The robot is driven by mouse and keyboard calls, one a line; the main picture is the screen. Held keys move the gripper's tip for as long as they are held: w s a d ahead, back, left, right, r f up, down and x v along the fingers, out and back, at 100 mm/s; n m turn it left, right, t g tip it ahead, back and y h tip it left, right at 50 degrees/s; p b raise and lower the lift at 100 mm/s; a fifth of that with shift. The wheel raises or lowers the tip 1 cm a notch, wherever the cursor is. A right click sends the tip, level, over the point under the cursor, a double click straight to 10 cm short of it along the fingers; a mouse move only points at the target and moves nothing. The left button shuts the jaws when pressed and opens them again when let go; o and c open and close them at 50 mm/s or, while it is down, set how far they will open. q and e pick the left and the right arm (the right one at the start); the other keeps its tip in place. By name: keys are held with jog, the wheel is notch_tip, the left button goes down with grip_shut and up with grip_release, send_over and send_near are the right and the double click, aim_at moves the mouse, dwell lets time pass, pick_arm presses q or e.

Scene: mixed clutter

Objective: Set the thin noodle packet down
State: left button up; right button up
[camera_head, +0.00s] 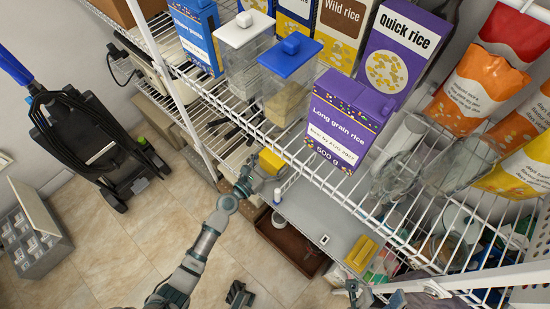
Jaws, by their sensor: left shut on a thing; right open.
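My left gripper (258,172) is shut on a small yellow packet (271,162), held at the front of the wire shelving, below and left of the purple long grain rice box. I take this to be the thin noodle packet; its print is too small to read. The gripper's fingers hide part of it. I cannot tell whether it touches anything below. Another yellow pack (361,253) lies on the grey lower surface to the right. My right gripper (358,292) is at the bottom edge, partly out of frame, open, apart from the yellow packs.
The wire shelf (330,178) holds a long grain rice box (340,125), lidded containers (288,80), glass jars (400,150) and orange bags (478,88). The grey lower surface (315,225) has bare room. A brown tray (290,243) lies below. A black machine stands left.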

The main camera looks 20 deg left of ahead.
pick_arm(q)
jog(key=shift+s, duration=0.1)
jog(key=o, duration=1)
jog(key=shift+c, duration=0.2)
jog(key=shift+r, duration=0.1)
